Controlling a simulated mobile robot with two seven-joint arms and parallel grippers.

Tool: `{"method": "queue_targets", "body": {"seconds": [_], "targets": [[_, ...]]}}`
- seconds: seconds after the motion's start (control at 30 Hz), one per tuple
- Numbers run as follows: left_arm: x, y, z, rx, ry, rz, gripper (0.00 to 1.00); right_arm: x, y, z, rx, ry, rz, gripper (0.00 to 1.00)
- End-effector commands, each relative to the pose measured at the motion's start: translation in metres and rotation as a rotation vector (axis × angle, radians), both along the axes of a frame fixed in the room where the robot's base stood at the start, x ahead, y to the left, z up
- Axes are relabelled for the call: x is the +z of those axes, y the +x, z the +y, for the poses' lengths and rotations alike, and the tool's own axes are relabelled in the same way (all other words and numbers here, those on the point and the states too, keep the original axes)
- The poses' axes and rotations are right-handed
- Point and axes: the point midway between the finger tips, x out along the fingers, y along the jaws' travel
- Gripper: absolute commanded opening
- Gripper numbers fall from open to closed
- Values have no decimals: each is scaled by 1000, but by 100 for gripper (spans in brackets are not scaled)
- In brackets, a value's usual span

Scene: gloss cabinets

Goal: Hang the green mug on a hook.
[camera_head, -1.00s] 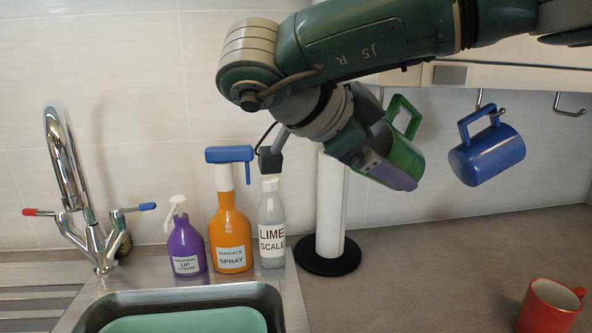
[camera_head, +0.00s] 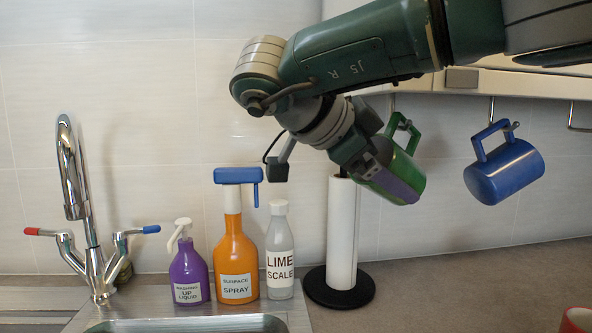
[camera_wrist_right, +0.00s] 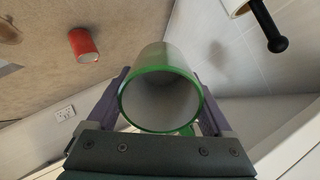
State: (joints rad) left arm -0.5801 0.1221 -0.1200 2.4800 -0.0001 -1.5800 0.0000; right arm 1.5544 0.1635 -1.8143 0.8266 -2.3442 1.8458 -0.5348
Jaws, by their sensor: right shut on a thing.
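My right gripper (camera_head: 375,175) is shut on the green mug (camera_head: 411,172), with its purple fingers on the mug's sides. The mug is tilted in the air below the wall cabinet. Its handle (camera_head: 403,127) points up, beside a metal hook (camera_head: 392,101). The hook's tip seems to show within the handle, but I cannot tell if the handle rests on it. In the right wrist view the mug's open mouth (camera_wrist_right: 160,97) faces the camera between the fingers. An empty hook (camera_head: 573,124) hangs at the right edge. My left gripper is not in view.
A blue mug (camera_head: 505,172) hangs on a hook to the right. A paper roll on a stand (camera_head: 342,235) is below my gripper. A spray bottle (camera_head: 235,262) and other bottles stand by the sink at left. A red mug (camera_wrist_right: 83,44) stands on the counter.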

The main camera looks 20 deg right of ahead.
Motion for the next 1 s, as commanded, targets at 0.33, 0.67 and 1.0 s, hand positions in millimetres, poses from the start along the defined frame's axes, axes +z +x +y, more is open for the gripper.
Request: {"method": "queue_targets", "body": {"seconds": [0.33,0.67,1.0], "targets": [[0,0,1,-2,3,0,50,-2,-1,-3,-8,1,4,8],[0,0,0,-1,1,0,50,-2,-1,-2,-6,1,3,100],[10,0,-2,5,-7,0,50,12,-3,16,0,1,3,100]]}}
